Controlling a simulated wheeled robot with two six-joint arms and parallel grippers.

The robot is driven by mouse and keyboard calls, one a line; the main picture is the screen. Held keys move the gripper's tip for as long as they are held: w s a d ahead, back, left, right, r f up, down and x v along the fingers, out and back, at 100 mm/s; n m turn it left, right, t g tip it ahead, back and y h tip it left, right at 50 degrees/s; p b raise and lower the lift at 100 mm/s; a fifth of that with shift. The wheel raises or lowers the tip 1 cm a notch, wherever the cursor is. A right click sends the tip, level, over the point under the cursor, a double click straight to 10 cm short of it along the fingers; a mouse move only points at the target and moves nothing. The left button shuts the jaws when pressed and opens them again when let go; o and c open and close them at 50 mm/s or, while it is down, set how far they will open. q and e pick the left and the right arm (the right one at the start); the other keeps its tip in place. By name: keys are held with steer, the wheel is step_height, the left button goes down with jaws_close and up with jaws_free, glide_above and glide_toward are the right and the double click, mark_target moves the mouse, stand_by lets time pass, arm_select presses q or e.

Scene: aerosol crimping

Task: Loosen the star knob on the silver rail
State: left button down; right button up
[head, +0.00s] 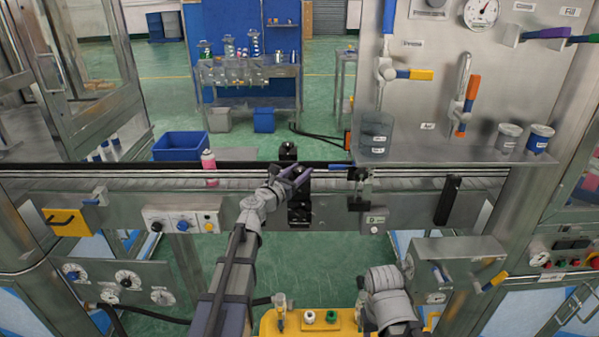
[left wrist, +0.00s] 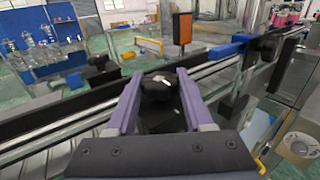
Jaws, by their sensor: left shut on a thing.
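My left gripper (head: 297,176) reaches the silver rail (head: 110,186) near its middle. In the left wrist view its two purple fingers (left wrist: 156,98) are on either side of a black star knob (left wrist: 157,88) and shut on it. The knob sits on a black bracket (head: 299,213) on the rail's front. In the head view the fingers largely cover the knob. My right arm shows at the lower middle right, but its fingertips cannot be made out.
A second black bracket with a blue lever (head: 341,166) stands right of my left gripper. A clear beaker (head: 376,134) stands on the steel shelf. A yellow tray (head: 268,324) is below.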

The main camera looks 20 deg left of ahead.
arm_select(q)
steer(key=shift+d+y, duration=0.1)
steer(key=shift+y, duration=0.2)
steer(key=n+y, duration=0.2)
steer(key=y, duration=0.1)
steer(key=n+y, duration=0.2)
steer(key=y, duration=0.1)
steer(key=shift+d+t, duration=0.1)
steer(key=shift+t, duration=0.2)
steer(key=n+g+y, duration=0.1)
steer(key=n+y, duration=0.1)
steer(key=y, duration=0.2)
steer(key=n+g+y, duration=0.1)
steer(key=n+y, duration=0.2)
steer(key=y, duration=0.1)
steer(key=shift+w+n+g, duration=0.2)
steer(key=shift+n+g, duration=0.1)
steer(key=shift+g, duration=0.1)
steer(key=n+g+y, duration=0.5)
steer(key=shift+w+g+y, duration=0.1)
steer(key=shift+g+y, duration=0.2)
steer(key=shift+n+g+y, duration=0.9)
steer(key=shift+n+g, duration=0.4)
steer(key=shift+g, duration=0.4)
steer(key=shift+s+g, duration=0.25)
steer(key=shift+g, duration=0.05)
steer(key=shift+c, duration=1.4)
jaws_free()
